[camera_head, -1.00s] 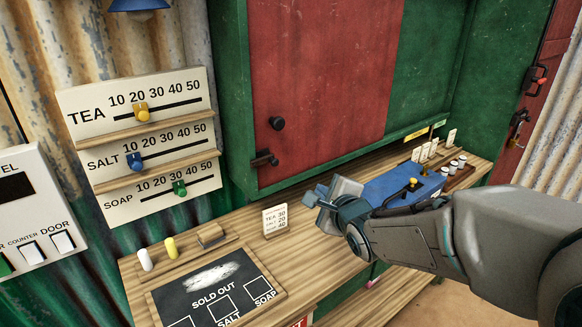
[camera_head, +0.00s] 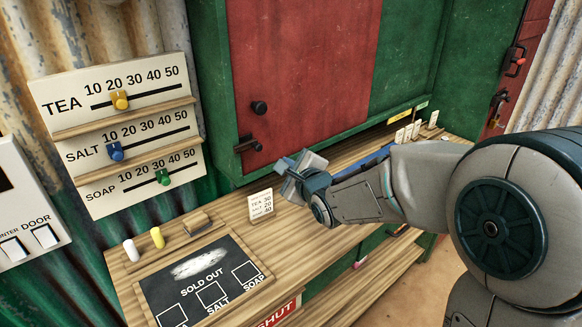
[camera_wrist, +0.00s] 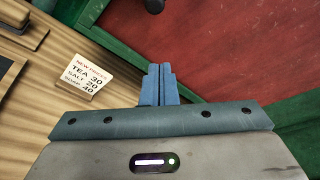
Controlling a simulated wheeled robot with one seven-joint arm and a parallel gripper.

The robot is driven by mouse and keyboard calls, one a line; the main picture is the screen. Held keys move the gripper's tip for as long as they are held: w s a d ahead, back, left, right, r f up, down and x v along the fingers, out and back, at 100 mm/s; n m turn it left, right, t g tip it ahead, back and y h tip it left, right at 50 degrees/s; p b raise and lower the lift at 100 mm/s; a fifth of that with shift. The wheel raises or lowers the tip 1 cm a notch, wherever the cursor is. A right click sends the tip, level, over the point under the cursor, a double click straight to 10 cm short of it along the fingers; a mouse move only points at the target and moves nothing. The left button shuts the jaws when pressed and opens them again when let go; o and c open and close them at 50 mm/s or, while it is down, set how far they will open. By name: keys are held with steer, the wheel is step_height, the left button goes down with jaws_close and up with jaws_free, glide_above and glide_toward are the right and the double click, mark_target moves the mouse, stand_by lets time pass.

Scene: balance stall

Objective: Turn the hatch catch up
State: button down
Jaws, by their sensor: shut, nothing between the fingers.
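The red hatch door (camera_head: 310,80) is closed in its green frame, with a round dark knob (camera_head: 259,107). The hatch catch (camera_head: 248,146) is a dark lever at the door's lower left corner, lying roughly level. My gripper (camera_head: 284,163) is just right of the catch and in front of the door's lower edge, apart from the catch as far as I can tell. In the wrist view its blue fingers (camera_wrist: 158,85) are together and empty, pointing toward the hatch. The wrist view shows the red door (camera_wrist: 240,50) and part of the knob (camera_wrist: 154,5), but I cannot make out the catch there.
A price card (camera_head: 261,205) stands on the wooden counter (camera_head: 225,222) below the catch. A SOLD OUT board (camera_head: 240,262), chalks (camera_head: 157,237) and an eraser lie to the left. Slider boards (camera_head: 115,100) hang on the left wall. Small cards (camera_head: 410,130) stand at the right.

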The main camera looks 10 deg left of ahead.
mark_target(249, 148)
steer(key=shift+w+a+r+p, duration=0.2)
steer(key=shift+w+a+p, duration=0.15)
steer(key=shift+a, duration=0.5)
steer(key=shift+w+a+r+p, duration=0.3)
steer(key=shift+w+a, duration=0.1)
steer(key=shift+a, duration=0.45)
steer(key=shift+w+a+r+p, duration=0.15)
steer(key=shift+w+a+p, duration=0.2)
steer(key=shift+a, duration=0.5)
steer(key=shift+s, duration=0.1)
steer(key=shift+d+b, duration=0.15)
steer(key=shift+b, duration=0.35)
